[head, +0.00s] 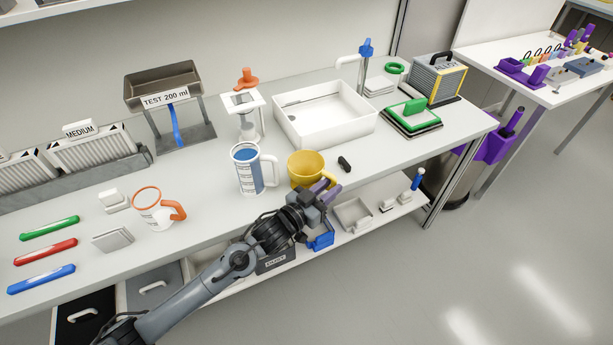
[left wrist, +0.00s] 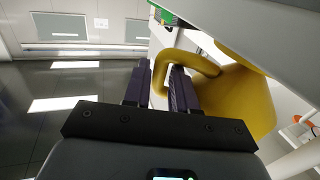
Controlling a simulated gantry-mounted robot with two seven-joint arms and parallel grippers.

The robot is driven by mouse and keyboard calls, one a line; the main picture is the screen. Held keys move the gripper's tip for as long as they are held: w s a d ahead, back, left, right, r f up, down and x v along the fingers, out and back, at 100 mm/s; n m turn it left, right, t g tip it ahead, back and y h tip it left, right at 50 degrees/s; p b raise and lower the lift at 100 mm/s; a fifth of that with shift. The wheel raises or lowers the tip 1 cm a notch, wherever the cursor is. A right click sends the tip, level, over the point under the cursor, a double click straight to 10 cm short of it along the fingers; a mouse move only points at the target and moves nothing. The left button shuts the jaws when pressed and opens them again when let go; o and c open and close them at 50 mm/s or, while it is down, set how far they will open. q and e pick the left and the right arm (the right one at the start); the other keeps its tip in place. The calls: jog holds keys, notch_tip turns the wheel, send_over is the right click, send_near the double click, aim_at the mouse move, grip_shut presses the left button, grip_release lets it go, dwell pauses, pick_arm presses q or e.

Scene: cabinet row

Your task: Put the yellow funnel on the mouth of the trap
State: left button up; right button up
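The yellow funnel (head: 304,164), a wide round bowl, is by the bench's front edge. In the left wrist view its body (left wrist: 240,100) fills the right side and its looped handle (left wrist: 200,64) reaches to my fingers. My left gripper (head: 327,192) has one finger through the handle loop and the other outside it. The fingers (left wrist: 160,88) appear closed on the handle's outer bar. I cannot tell whether the funnel touches the bench. No object is clearly identifiable as the trap. My right gripper is not in view.
A blue-filled measuring jug (head: 246,177) stands just left of the funnel, and a small black object (head: 344,163) lies to its right. Behind are a white tray (head: 330,135) and a white stand with an orange top (head: 246,78). A lower shelf (head: 370,222) holds small items.

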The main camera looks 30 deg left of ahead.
pick_arm(q)
jog(key=shift+x, duration=1)
jog(key=shift+s, duration=0.1)
jog(key=shift+c, duration=0.4)
grip_shut()
jog(key=shift+r, duration=0.1)
